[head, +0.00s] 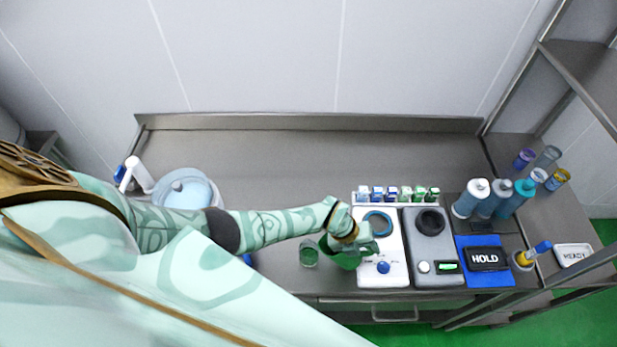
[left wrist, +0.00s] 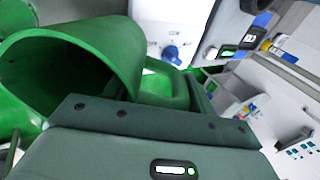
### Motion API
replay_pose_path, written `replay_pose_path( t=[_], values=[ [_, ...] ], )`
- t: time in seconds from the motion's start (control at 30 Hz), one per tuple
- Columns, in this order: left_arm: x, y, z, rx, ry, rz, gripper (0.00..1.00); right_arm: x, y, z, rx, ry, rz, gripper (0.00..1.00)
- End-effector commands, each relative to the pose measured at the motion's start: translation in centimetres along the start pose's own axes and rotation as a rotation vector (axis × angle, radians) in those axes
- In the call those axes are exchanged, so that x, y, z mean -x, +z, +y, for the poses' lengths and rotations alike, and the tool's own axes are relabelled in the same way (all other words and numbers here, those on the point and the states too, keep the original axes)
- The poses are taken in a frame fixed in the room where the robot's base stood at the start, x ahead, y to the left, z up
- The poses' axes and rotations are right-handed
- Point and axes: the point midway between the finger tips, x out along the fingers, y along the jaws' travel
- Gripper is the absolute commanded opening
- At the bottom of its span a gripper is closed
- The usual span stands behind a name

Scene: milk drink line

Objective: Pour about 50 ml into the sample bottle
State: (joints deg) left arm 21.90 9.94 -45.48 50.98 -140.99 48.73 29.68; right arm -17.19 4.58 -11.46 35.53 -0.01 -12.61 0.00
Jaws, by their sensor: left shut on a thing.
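My left gripper (head: 364,240) is shut on a green jug (head: 342,258), which it holds by the handle at the front of the bench. In the left wrist view the jug (left wrist: 100,60) is large, with its open mouth toward the left, and my gripper (left wrist: 185,95) closes around its handle. The jug looks tilted toward a small clear greenish bottle (head: 308,256) standing just left of it on the bench. I cannot see any stream between them, and the liquid level in the bottle is too small to read. My right gripper is not in view.
Right of the jug stand a white stirrer (head: 394,270) with a blue knob and a grey device (head: 434,250) with a green display. Behind is a rack (head: 396,196) of small vials. A HOLD sign (head: 487,258) lies on a blue mat. The bench's back middle is clear.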

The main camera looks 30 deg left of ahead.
Motion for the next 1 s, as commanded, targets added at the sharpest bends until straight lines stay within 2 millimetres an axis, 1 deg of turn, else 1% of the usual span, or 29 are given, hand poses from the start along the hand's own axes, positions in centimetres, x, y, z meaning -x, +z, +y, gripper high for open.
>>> replay_pose_path(
  t=[0.07, 0.1, 0.13, 0.23, 0.3, 0.37, 0.5, 0.7, 1.0],
  values=[
    [-1.0, 0.1, -0.3, -0.003, 0.045, -0.007, 0.1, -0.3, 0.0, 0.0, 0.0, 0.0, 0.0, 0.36],
    [-0.6, -0.1, -0.9, -0.002, 0.079, -0.009, 0.1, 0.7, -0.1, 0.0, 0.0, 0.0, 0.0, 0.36],
    [-0.4, 0.0, -1.2, -0.003, 0.104, -0.014, 0.1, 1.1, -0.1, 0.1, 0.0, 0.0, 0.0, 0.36],
    [-0.5, -0.1, -2.1, -0.003, 0.2, -0.029, 0.1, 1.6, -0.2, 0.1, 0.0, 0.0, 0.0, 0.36],
    [-2.1, 0.0, -1.8, -0.001, 0.277, -0.038, 0.1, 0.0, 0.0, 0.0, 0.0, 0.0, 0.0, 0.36],
    [-2.9, -0.1, -1.7, 0.0, 0.332, -0.042, 0.1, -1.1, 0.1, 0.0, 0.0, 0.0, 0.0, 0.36],
    [-3.3, -0.1, -2.2, 0.004, 0.455, -0.061, 0.1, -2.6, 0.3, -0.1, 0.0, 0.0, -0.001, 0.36],
    [-3.2, -0.2, -2.4, 0.011, 0.529, -0.066, 0.1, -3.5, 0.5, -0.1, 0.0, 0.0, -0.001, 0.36],
    [-3.0, -0.2, -2.5, 0.012, 0.541, -0.067, 0.1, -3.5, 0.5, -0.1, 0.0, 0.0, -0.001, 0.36]
  ],
)
